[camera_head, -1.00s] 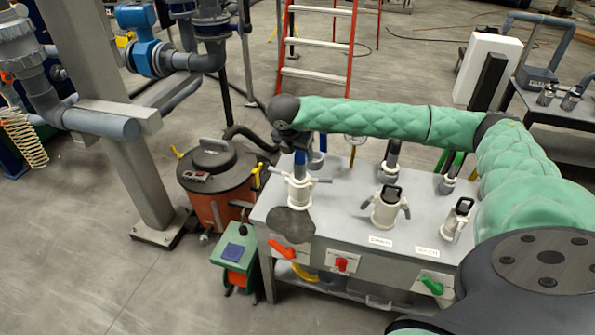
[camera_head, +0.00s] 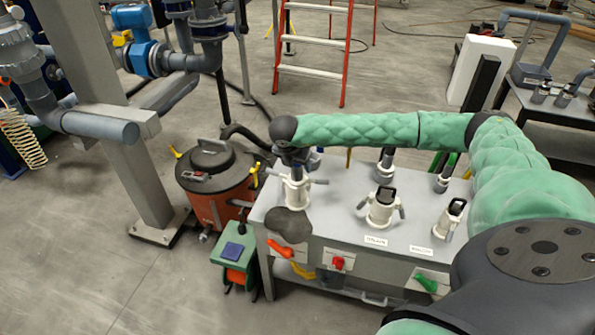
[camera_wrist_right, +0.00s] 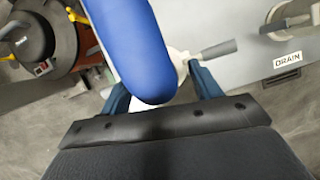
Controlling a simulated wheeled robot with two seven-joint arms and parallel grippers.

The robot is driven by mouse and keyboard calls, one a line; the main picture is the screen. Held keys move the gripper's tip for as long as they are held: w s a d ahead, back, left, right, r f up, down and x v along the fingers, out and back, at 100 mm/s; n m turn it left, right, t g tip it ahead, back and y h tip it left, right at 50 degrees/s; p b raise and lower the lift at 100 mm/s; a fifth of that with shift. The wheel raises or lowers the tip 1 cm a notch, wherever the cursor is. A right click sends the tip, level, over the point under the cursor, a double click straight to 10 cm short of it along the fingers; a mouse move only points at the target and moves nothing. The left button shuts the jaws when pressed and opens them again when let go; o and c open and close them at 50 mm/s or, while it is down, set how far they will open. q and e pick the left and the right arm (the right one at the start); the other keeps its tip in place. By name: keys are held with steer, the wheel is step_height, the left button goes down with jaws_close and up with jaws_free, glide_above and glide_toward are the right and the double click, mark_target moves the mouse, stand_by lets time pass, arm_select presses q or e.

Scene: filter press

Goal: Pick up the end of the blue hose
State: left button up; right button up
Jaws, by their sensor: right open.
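The blue hose (camera_wrist_right: 135,45) fills the upper middle of the right wrist view. Its rounded lower end lies between the two blue-grey fingers of my right gripper (camera_wrist_right: 160,85), which are spread apart. I cannot tell whether the fingers touch it. In the head view my right gripper (camera_head: 296,160) is small and dark, over a white coupling (camera_head: 297,192) with grey handles at the table's left end. Only a little blue shows there, mostly hidden by the wrist. The coupling (camera_wrist_right: 178,62) also shows behind the hose. My left gripper is out of view.
The grey table (camera_head: 335,215) carries more white couplings, one by the DRAIN label (camera_wrist_right: 287,60). An orange-red drum (camera_head: 218,200) with a dark lid stands to its left. A green box (camera_head: 233,255) stands at its front left corner. A red ladder (camera_head: 315,72) is behind.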

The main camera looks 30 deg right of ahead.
steer(key=shift+f, duration=0.2)
steer(key=c, duration=1.2)
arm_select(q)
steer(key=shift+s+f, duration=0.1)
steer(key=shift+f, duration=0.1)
arm_select(e)
steer(key=shift+c, duration=0.2)
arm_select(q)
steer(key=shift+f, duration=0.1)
arm_select(e)
steer(key=shift+r, duration=0.2)
